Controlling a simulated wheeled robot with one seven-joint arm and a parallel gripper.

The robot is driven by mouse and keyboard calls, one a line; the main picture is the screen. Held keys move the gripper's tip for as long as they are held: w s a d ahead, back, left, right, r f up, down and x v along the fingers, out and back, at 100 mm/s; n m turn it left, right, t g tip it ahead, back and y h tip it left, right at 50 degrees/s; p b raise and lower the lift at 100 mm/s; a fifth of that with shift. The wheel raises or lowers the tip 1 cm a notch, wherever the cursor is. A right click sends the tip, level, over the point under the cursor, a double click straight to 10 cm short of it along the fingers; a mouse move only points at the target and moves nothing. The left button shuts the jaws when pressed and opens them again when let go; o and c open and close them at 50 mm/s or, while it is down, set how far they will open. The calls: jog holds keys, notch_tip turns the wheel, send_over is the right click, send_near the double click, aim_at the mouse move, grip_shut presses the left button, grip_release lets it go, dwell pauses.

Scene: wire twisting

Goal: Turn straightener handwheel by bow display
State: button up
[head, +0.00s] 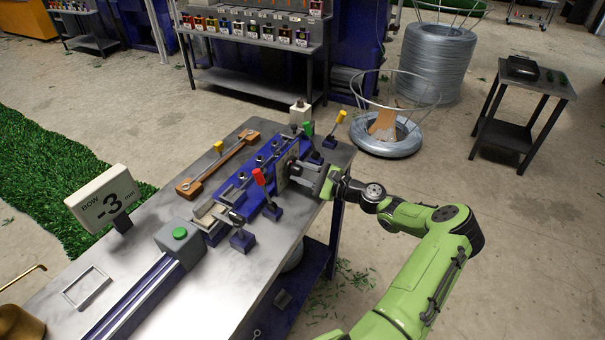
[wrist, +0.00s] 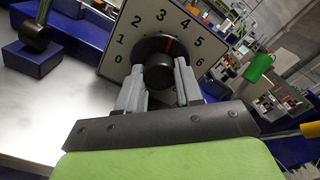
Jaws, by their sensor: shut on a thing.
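The bow display (head: 101,199) stands at the left of the bench and reads -3, with the word BOW above the number. The blue straightener (head: 247,180) lies along the bench top. Its black handwheel (wrist: 158,72) sits on a square dial plate (wrist: 110,62) numbered 0 to 6. My gripper (wrist: 160,85) is shut on the handwheel, one finger on each side. In the head view my gripper (head: 318,178) reaches the dial plate from the right and hides the handwheel.
A green button box (head: 180,240) is at the front. A wire coil (head: 386,137) is on the floor beyond the bench.

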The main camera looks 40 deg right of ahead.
dwell(0.3)
jog(key=o, duration=1)
jog(key=shift+o, duration=0.2)
jog(key=shift+s, duration=0.1)
jog(key=v, duration=1.5)
jog(key=shift+s+p, duration=0.3)
jog(key=shift+p, duration=0.15)
jog(key=shift+d, duration=0.1)
